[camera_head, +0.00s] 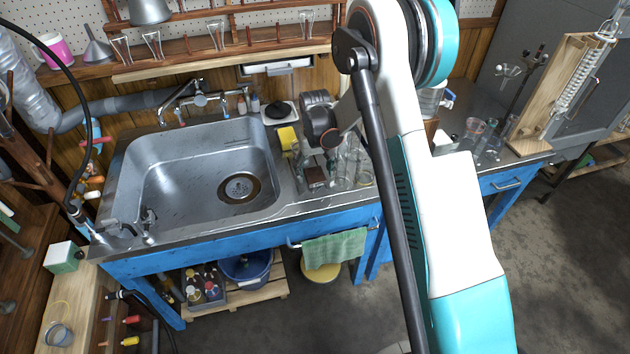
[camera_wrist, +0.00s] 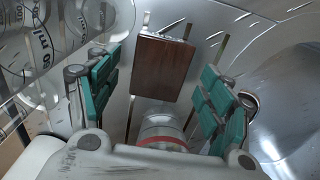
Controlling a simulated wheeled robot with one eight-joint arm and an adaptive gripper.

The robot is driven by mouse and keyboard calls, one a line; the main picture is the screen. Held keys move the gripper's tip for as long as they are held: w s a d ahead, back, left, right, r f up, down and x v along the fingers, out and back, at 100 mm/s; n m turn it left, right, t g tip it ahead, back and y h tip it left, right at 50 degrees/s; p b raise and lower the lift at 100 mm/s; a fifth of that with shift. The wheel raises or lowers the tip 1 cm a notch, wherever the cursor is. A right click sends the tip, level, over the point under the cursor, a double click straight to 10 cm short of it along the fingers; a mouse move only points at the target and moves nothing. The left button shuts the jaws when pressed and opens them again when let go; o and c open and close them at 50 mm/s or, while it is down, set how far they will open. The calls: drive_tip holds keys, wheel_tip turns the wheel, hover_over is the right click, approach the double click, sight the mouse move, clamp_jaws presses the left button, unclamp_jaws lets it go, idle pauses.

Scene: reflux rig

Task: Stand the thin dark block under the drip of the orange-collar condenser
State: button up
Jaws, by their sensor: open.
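The thin dark block (camera_wrist: 163,66) is reddish-brown and lies ahead of my gripper (camera_wrist: 160,82) in the wrist view, between the lines of its two teal-padded fingers. The fingers are open, apart from the block on both sides. In the head view the block (camera_head: 316,177) is by the right side of the sink, among glassware. My arm hides part of that area. A coiled glass condenser (camera_head: 580,82) is on a wooden board at the far right; I cannot make out an orange collar on it.
A clear glass piece with a red ring (camera_wrist: 160,132) sits between my fingers, nearer the palm. Marked glassware (camera_wrist: 45,45) stands left of my gripper. The sink (camera_head: 205,165) is empty. Small flasks (camera_head: 474,130) stand on the right bench near the condenser board.

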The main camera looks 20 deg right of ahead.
drive_tip(key=shift+f, duration=0.5)
drive_tip(key=c, duration=1.1)
drive_tip(key=shift+c, duration=0.2)
drive_tip(key=shift+r, duration=0.2)
